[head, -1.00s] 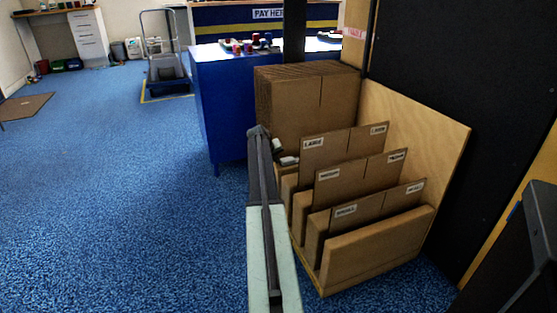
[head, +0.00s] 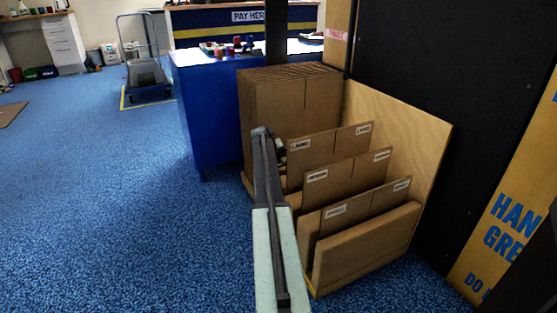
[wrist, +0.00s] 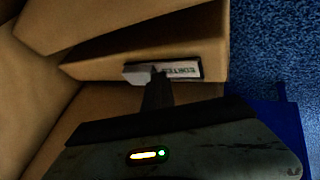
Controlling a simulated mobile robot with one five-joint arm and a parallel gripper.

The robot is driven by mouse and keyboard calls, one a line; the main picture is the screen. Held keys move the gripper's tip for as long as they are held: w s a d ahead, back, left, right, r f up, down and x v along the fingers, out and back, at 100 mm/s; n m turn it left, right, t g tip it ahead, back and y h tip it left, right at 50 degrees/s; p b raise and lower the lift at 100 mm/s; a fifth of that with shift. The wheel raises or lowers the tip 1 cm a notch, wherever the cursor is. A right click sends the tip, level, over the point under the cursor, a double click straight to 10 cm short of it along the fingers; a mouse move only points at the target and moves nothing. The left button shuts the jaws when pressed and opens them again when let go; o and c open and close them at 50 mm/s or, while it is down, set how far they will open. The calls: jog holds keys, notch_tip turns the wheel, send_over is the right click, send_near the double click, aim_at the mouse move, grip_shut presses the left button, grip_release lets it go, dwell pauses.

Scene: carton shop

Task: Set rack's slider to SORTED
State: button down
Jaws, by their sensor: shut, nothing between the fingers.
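The rack (head: 433,150) is a wooden stand with flat brown cartons between dividers labelled LARGE, MEDIUM and SMALL, right of centre in the head view. In the wrist view a small dark-framed slider plate (wrist: 198,70) sits on a brown edge. A pale grey slider block (wrist: 137,73) covers its left part, and upside-down lettering that seems to read SORTED shows to its right. My gripper (wrist: 158,78) is shut and empty, its tips at the block's right side. Whether they touch it I cannot tell. In the head view my arm mostly hides the gripper and slider.
A blue counter (head: 205,110) with small items stands behind and left of the rack. A black panel (head: 450,60) and a yellow printed board (head: 505,215) stand at the right. Blue floor (head: 110,210) is open on the left. A trolley (head: 146,75) is far off.

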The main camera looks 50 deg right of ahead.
jog(key=a, duration=0.1)
jog(key=w+a, duration=0.1)
jog(key=a, duration=0.1)
jog(key=shift+w+a, duration=0.2)
jog(key=shift+w, duration=0.05)
jog(key=w+p+v, duration=0.1)
jog(key=p+v, duration=0.7)
jog(key=v, duration=0.1)
jog(key=shift+s+a+r, duration=0.25)
jog(key=shift+s+r, duration=0.15)
jog(key=shift+s, duration=0.1)
